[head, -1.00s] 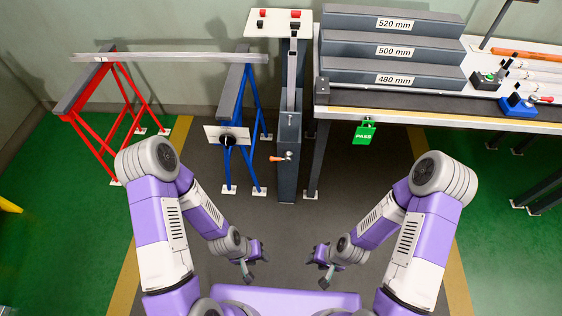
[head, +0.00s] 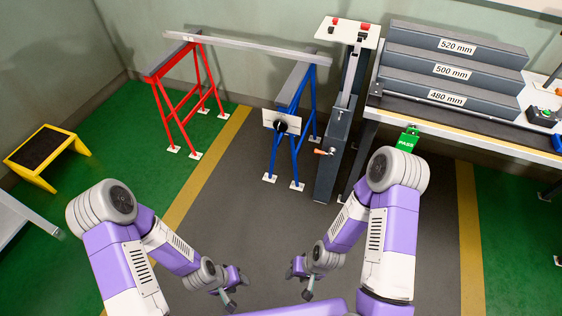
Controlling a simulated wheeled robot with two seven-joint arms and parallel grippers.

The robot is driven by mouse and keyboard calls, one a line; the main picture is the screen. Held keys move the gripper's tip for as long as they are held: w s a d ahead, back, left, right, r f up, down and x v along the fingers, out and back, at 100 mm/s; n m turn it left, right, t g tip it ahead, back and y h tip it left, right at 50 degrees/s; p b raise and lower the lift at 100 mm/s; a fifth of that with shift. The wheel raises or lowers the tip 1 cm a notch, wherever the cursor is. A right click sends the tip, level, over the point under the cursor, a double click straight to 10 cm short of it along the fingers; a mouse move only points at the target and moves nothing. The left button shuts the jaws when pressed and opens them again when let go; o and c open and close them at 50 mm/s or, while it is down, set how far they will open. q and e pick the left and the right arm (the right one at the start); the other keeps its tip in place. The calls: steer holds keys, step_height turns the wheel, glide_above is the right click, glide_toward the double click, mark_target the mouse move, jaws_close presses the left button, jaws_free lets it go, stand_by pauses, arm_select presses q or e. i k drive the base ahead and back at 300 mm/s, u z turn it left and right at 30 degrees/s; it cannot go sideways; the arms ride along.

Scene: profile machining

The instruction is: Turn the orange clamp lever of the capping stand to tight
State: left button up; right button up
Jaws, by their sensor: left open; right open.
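The capping stand (head: 331,168) is a tall dark grey post with a white top plate (head: 347,32) that carries red and black parts. The orange clamp lever (head: 319,151) sticks out to the left from a pivot on the post's front. My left gripper (head: 230,305) is open and empty, low in front of my body. My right gripper (head: 307,294) is open and empty, also low. Both grippers are well apart from the lever, which is farther away and in plain sight.
A blue trestle (head: 275,155) with a black knob on a white plate stands left of the post. A red trestle (head: 177,120) stands farther left, with a pale bar (head: 250,47) across both. A workbench (head: 470,137) stands right. A yellow step stool (head: 45,150) is far left.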

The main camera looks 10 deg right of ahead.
mark_target(332, 150)
steer(key=u, duration=0.35)
steer(key=i, duration=1.55)
steer(key=z, duration=0.85)
